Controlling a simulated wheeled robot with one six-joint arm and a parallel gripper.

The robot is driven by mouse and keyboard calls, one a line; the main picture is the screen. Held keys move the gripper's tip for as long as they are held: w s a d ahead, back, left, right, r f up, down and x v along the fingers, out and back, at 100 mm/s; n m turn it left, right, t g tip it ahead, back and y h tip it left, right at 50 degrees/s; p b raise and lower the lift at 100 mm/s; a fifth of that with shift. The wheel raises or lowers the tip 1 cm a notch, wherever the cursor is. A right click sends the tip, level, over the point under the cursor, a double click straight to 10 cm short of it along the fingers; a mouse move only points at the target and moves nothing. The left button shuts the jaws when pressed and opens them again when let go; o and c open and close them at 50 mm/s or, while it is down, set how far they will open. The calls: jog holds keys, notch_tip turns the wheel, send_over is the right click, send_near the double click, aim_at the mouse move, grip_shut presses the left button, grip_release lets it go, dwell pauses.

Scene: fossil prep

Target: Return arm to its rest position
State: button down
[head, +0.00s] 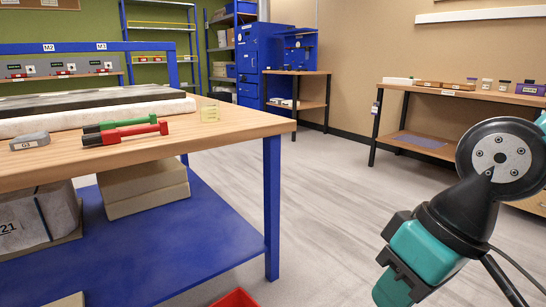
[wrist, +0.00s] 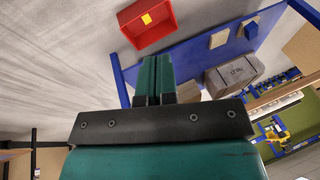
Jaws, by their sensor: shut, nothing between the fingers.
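My arm (head: 480,200) is folded at the right of the head view, over open floor and apart from the workbench. In the wrist view my gripper (wrist: 157,60) is shut, its two teal fingers side by side with nothing between them. The fingertips point toward the blue lower shelf of the bench and the floor by a red bin. In the head view I cannot make out the fingertips clearly.
A red bin (wrist: 130,30) with a yellow piece stands on the floor. A side table (head: 460,95) stands behind the arm; mid-floor is clear.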

jog(key=s+d, duration=0.1)
jog(key=s, duration=0.3)
notch_tip(320, 180, up, 38)
jog(key=p, duration=3.8)
jog(key=shift+d+r+n+g, duration=0.2)
jog(key=shift+n+g, duration=0.1)
jog(key=shift+n, duration=0.1)
